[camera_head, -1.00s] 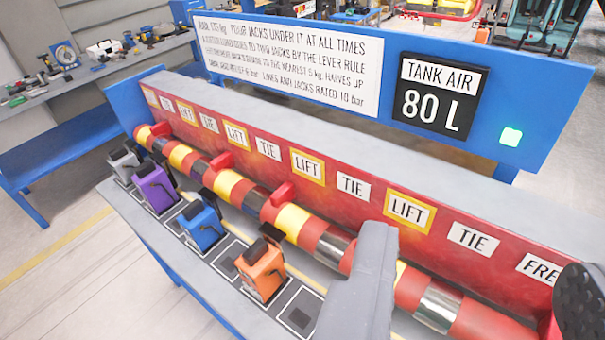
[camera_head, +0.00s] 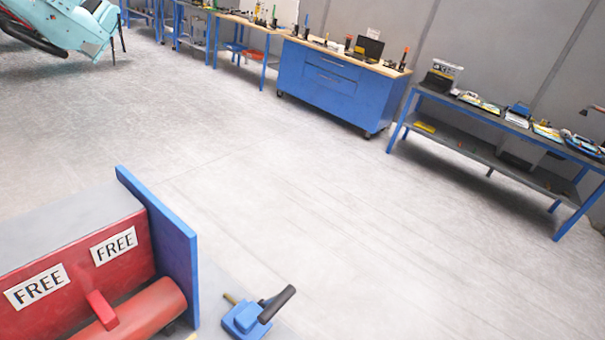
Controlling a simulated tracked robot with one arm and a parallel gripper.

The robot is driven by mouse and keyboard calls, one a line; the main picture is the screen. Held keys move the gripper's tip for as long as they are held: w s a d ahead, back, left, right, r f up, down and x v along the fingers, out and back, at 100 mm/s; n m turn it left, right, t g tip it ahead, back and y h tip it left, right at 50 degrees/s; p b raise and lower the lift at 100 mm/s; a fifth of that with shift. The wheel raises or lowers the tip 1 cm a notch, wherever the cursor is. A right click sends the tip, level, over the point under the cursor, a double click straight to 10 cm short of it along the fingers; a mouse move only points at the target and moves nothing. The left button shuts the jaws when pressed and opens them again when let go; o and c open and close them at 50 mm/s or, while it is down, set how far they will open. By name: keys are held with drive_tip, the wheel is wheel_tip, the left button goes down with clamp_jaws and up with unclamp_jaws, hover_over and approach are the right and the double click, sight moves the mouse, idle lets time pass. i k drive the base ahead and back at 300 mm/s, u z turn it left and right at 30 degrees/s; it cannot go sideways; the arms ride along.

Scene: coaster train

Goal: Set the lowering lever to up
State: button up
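A blue block with a black-handled lever (camera_head: 278,304) stands at the bottom middle, just right of the stand's blue end panel. A short brass-coloured stub sticks out on its left side. The black handle slants up to the right. No label shows on it, so I cannot tell whether it is the lowering lever or which setting it has. My gripper is not in view.
The red stand's end with FREE labels (camera_head: 37,287) and a red tube (camera_head: 140,314) fills the lower left, closed by a blue panel (camera_head: 165,245). Open grey floor (camera_head: 330,200) lies beyond. A blue cabinet (camera_head: 335,85) and a blue-legged bench (camera_head: 480,150) stand at the back.

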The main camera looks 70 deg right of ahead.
sight(271, 306)
drive_tip(key=z, duration=1.55)
drive_tip(key=k, duration=0.5)
drive_tip(key=u, duration=0.1)
drive_tip(key=i, duration=0.45)
drive_tip(key=u, duration=0.05)
